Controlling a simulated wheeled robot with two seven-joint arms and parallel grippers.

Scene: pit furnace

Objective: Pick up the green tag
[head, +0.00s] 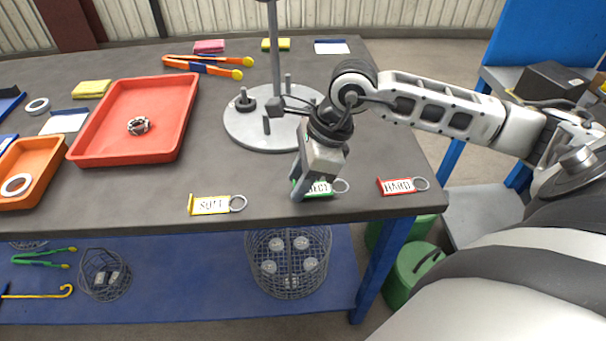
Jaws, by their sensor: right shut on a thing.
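The green tag (319,189) lies near the front edge of the dark table, its ring sticking out to the right. My right gripper (308,190) points down over it and is shut on it, with a finger covering its left part. The lettering on the tag is partly hidden. A yellow tag (210,205) marked SOFT lies to the left, and a red tag (397,187) marked HARD lies to the right. My left gripper is not in view.
A round grey stand (255,130) with a vertical post is just behind my right gripper. A red tray (165,95) holding a metal part and an orange tray (50,160) are at left. A wire basket (290,285) is on the blue lower shelf.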

